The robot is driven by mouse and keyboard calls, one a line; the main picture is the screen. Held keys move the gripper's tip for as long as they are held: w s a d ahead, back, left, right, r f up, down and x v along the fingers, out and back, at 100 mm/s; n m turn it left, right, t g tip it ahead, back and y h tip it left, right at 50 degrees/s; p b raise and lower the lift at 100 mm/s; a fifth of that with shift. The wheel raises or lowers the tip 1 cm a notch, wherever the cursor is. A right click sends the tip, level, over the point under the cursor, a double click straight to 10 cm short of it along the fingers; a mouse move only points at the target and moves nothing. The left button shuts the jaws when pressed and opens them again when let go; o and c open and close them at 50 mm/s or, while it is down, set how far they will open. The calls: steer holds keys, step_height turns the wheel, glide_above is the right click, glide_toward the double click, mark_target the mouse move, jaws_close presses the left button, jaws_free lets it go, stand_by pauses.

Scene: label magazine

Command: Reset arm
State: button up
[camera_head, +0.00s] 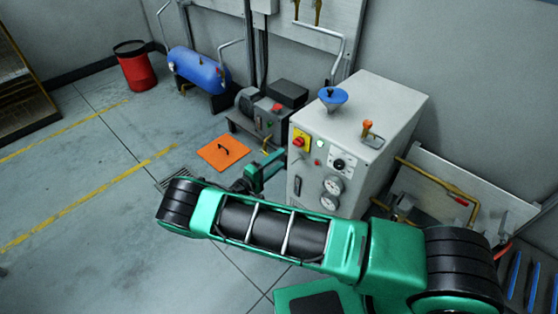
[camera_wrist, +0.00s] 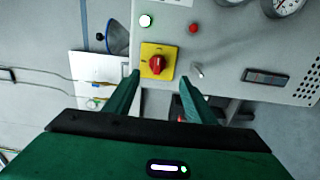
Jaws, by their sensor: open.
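My gripper (camera_head: 264,169) is beside the front of the grey cabinet (camera_head: 390,110), past my green arm links. In the wrist view my gripper (camera_wrist: 160,78) has its two green fingers spread, with nothing held between them. A yellow plate with a red rotary switch (camera_wrist: 157,62) shows just beyond and between the fingertips. The gap to the panel is hard to judge. The same switch (camera_head: 299,141) shows at the upper left of the cabinet front in the head view.
The cabinet front has a lit lamp (camera_wrist: 145,20), a red button (camera_wrist: 194,28), a small toggle (camera_wrist: 197,70) and gauges (camera_head: 333,186). A blue funnel (camera_head: 333,97) tops it. An orange plate (camera_head: 223,151) lies on the floor. A pump (camera_head: 262,110) stands behind. Left floor is open.

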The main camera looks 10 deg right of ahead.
stand_by(0.3)
steer(key=s+d+r+m+g+y, duration=0.2)
steer(key=s+d+r+m+g, duration=0.15)
steer(key=d+r+g, duration=0.55)
steer(key=s+d+r+m+g+y, duration=0.2)
steer(key=d+r+m, duration=0.4)
steer(key=d, duration=0.6)
steer(key=s+d+r+m+g+y, duration=0.2)
steer(key=s+d+r+y, duration=0.3)
steer(key=s+d+r, duration=0.5)
steer(key=s+a+r+y, duration=0.1)
steer(key=s+r+y, duration=0.1)
steer(key=s, duration=0.7)
steer(key=s+a+r+m+t+y, duration=0.1)
steer(key=s+a+r+y, duration=0.1)
steer(key=s, duration=0.7)
steer(key=s+a+r+m+t+y, duration=0.1)
steer(key=s+r, duration=0.3)
steer(key=s, duration=0.5)
steer(key=shift+s+a+r+y, duration=0.15)
steer(key=shift+a+y, duration=0.1)
steer(key=shift+y, duration=0.15)
